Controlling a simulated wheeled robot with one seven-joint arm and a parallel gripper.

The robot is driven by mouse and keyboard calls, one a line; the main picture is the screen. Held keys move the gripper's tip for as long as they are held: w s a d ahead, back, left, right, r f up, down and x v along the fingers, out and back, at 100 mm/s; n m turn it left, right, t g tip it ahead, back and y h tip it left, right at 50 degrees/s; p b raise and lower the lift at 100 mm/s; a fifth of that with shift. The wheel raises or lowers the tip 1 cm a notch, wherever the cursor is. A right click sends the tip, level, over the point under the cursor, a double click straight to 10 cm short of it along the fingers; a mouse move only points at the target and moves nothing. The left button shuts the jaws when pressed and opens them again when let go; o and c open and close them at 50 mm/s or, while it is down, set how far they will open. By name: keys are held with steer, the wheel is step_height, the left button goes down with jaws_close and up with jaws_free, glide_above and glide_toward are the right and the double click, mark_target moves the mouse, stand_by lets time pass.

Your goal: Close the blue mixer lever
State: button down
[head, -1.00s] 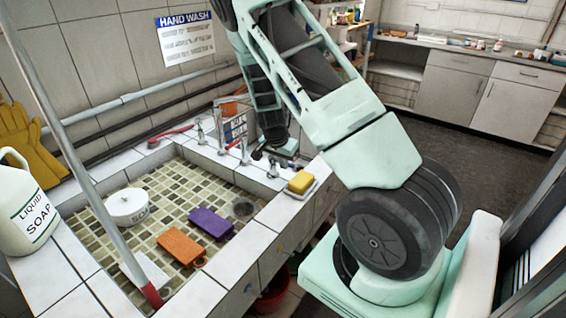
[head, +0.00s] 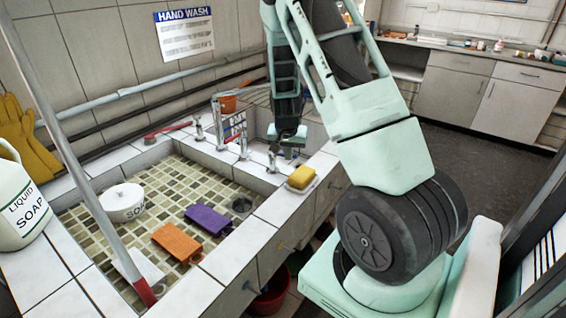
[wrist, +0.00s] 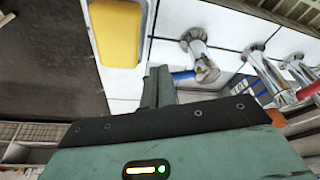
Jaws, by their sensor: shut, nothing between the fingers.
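The blue mixer lever (wrist: 184,76) shows in the wrist view. It points left from the metal tap valve (wrist: 200,60), toward my fingers. My gripper (wrist: 158,80) is shut and empty, with its fingers just left of the blue lever's end. I cannot tell whether they touch it. In the head view my gripper (head: 290,150) is low over the far right end of the sink, beside the near valve (head: 272,158). The blue lever cannot be made out there. A red lever (wrist: 308,92) sits on another valve at the wrist view's right.
A yellow sponge (head: 301,178) on a dish lies on the sink's right edge, close to my gripper. A slanted pole (head: 75,160) crosses the left.

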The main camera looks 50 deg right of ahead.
steer(key=d+n+b, duration=0.1)
steer(key=n+b, duration=0.1)
steer(key=shift+w+d+f+n+t+y, duration=0.2)
steer(key=shift+d+n+t+y, duration=0.1)
steer(key=shift+d+n+t, duration=0.1)
steer(key=d+n, duration=0.1)
steer(key=n+b, duration=0.1)
steer(key=n, duration=0.1)
steer(key=shift+w+d+r+n+t+y, duration=0.2)
steer(key=shift+w+d+n+t+y, duration=0.1)
steer(key=shift+w+d+y, duration=0.1)
steer(key=w+n, duration=0.1)
steer(key=w+d+n+y+p, duration=0.1)
steer(key=n, duration=0.1)
steer(key=w+d+n, duration=0.1)
steer(key=n, duration=0.1)
steer(key=shift+p, duration=0.3)
steer(key=shift+w, duration=0.1)
